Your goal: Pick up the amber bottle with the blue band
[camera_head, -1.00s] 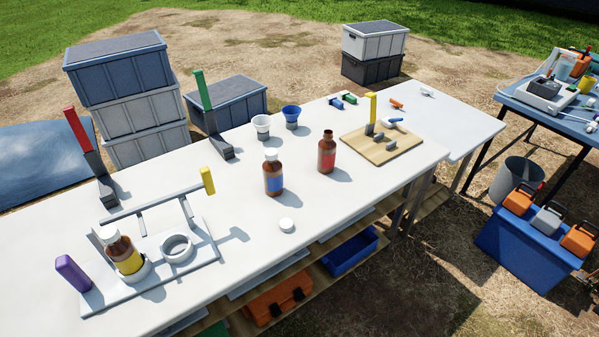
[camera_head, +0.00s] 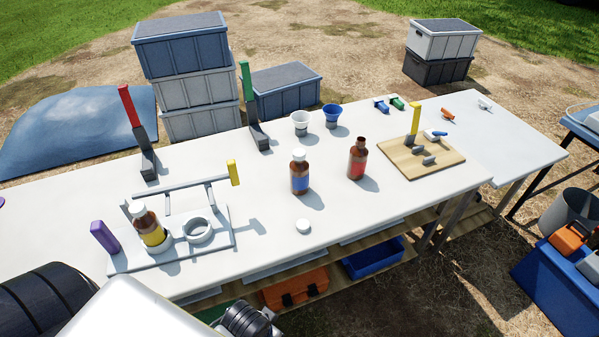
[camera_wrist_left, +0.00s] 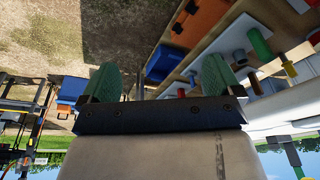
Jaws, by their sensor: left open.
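The amber bottle with the blue band (camera_head: 300,178) stands upright on the white table (camera_head: 265,183), with a white cap on. To its right stands an open amber bottle with a red band (camera_head: 357,160). A white-capped amber bottle with a yellow band (camera_head: 148,230) sits tilted in a ring of the grey rack at left. A loose white cap (camera_head: 303,226) lies in front of the blue-banded bottle. My left gripper (camera_wrist_left: 160,80) is open and empty in the left wrist view, away from the bottle. My right gripper is not in view.
A grey rack with a yellow-ended lever (camera_head: 233,172) stands left of the bottle. Two cups, white (camera_head: 299,123) and blue (camera_head: 332,116), stand behind it. Red (camera_head: 129,106) and green (camera_head: 246,82) upright handles line the back edge. A wooden board (camera_head: 398,160) lies at right.

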